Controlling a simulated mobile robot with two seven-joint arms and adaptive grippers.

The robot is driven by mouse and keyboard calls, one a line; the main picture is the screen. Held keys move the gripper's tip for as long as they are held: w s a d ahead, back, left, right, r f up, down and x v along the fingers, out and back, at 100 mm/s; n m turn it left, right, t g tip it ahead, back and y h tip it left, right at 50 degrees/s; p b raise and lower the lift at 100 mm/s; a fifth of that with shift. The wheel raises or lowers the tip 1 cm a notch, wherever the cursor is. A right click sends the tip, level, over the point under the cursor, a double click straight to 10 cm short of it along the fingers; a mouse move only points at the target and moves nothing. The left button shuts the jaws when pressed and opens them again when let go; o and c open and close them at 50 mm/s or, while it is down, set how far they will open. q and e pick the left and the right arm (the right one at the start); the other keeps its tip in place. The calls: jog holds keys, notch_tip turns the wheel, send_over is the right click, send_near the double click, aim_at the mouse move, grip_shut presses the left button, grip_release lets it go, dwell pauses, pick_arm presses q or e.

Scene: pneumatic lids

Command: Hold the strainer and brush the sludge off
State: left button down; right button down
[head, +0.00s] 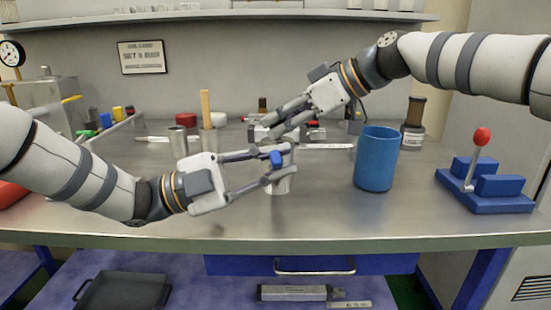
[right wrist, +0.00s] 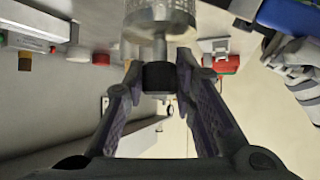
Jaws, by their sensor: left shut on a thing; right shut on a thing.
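The strainer is a clear, perforated metal cylinder (right wrist: 160,18) with a short stem and a black end (right wrist: 158,76). My right gripper (right wrist: 156,80) is shut on that black end in the right wrist view. In the head view this gripper (head: 270,127) comes from the upper right, and its fingers partly hide the strainer. My left gripper (head: 287,164) is lower, shut on a small blue part (head: 277,158), which looks like the brush handle. A pale, short cylindrical part (head: 280,185) shows just below it; I cannot tell whether they are joined. Sludge cannot be made out.
A tall blue container (head: 376,160) stands right of the grippers. A blue base with a red-knobbed lever (head: 485,185) is farther right. A metal cup (head: 178,142) and several small items stand behind my left arm. The front of the bench (head: 330,222) is clear.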

pick_arm(q)
jog(key=shift+f, duration=1.4)
jog(key=shift+s+f, duration=0.15)
jog(key=shift+f, duration=0.65)
jog(key=shift+w+d+r, duration=0.1)
jog(key=shift+d+r, duration=0.1)
jog(key=shift+r, duration=1.1)
jog(key=shift+w+d+r, duration=0.1)
jog(key=shift+d+r, duration=0.05)
jog(key=shift+r, duration=1.15)
jog(key=shift+f, duration=1.85)
jog(key=shift+s+f, duration=0.15)
jog(key=shift+f, duration=0.6)
jog(key=shift+a+r, duration=0.2)
jog(key=shift+r, duration=1.1)
jog(key=shift+a+r, duration=0.15)
jog(key=shift+r, duration=1.15)
jog(key=shift+w+f, duration=0.2)
jog(key=shift+f, duration=1.35)
jog(key=shift+s+f, duration=0.2)
jog(key=shift+f, duration=0.85)
jog(key=shift+a+r, duration=0.2)
jog(key=shift+r, duration=1.2)
